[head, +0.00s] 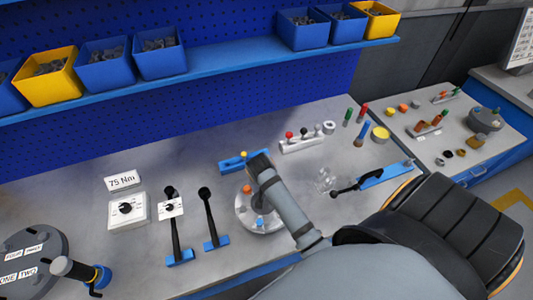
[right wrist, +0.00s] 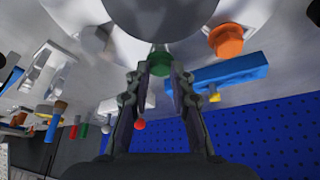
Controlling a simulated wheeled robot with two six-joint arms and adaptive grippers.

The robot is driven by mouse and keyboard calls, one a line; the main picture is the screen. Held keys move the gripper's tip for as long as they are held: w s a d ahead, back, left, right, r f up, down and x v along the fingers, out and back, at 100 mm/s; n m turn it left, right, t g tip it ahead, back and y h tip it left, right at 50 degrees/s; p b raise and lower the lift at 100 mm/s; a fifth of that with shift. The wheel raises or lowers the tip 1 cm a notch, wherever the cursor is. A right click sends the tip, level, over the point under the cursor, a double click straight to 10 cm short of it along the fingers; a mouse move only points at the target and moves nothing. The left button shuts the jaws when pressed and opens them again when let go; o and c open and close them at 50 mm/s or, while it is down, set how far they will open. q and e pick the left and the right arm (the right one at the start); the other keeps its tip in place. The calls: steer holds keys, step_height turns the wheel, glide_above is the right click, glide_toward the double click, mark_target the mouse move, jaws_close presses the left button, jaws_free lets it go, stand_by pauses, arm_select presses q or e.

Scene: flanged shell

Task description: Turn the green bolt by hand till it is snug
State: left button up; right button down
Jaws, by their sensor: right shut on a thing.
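The green bolt (right wrist: 160,62) shows in the right wrist view at the top middle, at the rim of the round pale shell (right wrist: 165,22). My right gripper (right wrist: 160,78) is shut on the green bolt, with a finger on each side of it. In the head view the shell (head: 243,222) stands on the bench, partly hidden by my right arm, which also hides the green bolt. An orange bolt (head: 247,189) and a blue bolt (head: 260,222) show on the shell. My left gripper is not in view.
A blue rail (head: 233,165) lies just behind the shell. Two black levers (head: 209,215) stand left of it, with a dial box (head: 127,211) beyond. A torque wrench (head: 358,183) lies to the right. A grey disc (head: 25,255) is at lower left. Bins line the shelf (head: 215,72).

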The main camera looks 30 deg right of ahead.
steer(key=shift+w+r, duration=0.2)
steer(key=shift+r, duration=0.05)
steer(key=c, duration=1.5)
jaws_free()
steer(key=o, duration=0.3)
steer(key=shift+s+f, duration=0.1)
steer(key=shift+s, duration=0.05)
steer(key=shift+o, duration=0.2)
steer(key=v, duration=0.7)
steer(key=shift+r, duration=0.2)
steer(key=shift+s+a, duration=0.1)
